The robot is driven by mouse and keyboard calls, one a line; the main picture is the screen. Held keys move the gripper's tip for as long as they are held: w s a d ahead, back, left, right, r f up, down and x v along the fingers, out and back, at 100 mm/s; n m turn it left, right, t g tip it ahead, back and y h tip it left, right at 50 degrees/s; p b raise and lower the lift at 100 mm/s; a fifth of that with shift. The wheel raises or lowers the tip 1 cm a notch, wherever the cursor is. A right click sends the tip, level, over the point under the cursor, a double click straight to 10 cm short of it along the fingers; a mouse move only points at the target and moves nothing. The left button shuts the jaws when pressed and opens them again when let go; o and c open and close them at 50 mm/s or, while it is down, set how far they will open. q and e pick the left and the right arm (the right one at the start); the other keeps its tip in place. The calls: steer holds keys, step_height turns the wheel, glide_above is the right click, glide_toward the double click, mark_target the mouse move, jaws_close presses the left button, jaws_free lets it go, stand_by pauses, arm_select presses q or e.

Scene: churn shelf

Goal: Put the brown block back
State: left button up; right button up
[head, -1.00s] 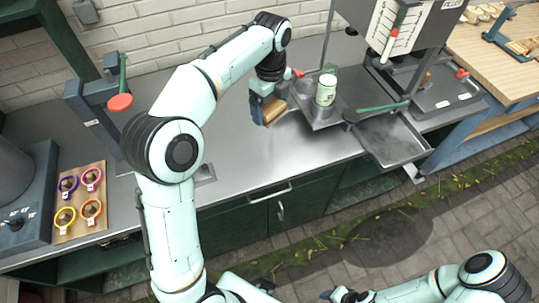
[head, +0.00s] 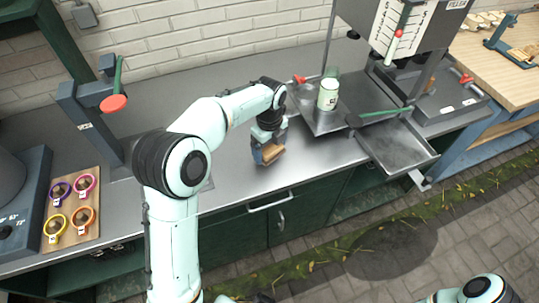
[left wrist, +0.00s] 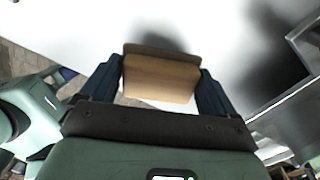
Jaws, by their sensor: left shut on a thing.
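The brown block (head: 272,154) is between the fingers of my left gripper (head: 265,150), close to the front edge of the steel counter in the head view. In the left wrist view the block (left wrist: 158,78) sits between the two dark fingers of the left gripper (left wrist: 158,85), which is shut on it. A dark shadow lies on the counter beyond the block. I cannot tell whether the block touches the counter. My right gripper is not clearly visible; only part of an arm shows at the lower right.
A filler machine with a metal tray (head: 398,145) stands to the right, with a green and white can (head: 328,94) on its platform. A wooden board (head: 72,215) with several coloured rings lies at the left. A press with a red knob (head: 114,103) stands behind it. The steel counter (head: 225,185) between is clear.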

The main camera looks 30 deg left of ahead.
mark_target(269, 155)
arm_select(q)
steer(key=shift+f, duration=1.95)
arm_select(e)
steer(key=shift+s+f, duration=0.15)
steer(key=shift+f, duration=0.15)
arm_select(q)
steer(key=shift+f, duration=0.2)
steer(key=o, duration=0.7)
steer(key=shift+o, duration=0.2)
step_height(269, 155, up, 12)
steer(key=shift+r+p, duration=0.25)
steer(key=shift+p, duration=0.55)
arm_select(e)
steer(key=shift+w+r, duration=0.35)
steer(key=shift+r, duration=0.25)
steer(key=shift+w+r, duration=0.35)
steer(key=shift+r, duration=0.25)
arm_select(q)
steer(key=shift+s+f, duration=0.1)
arm_select(e)
steer(key=shift+s, duration=0.1)
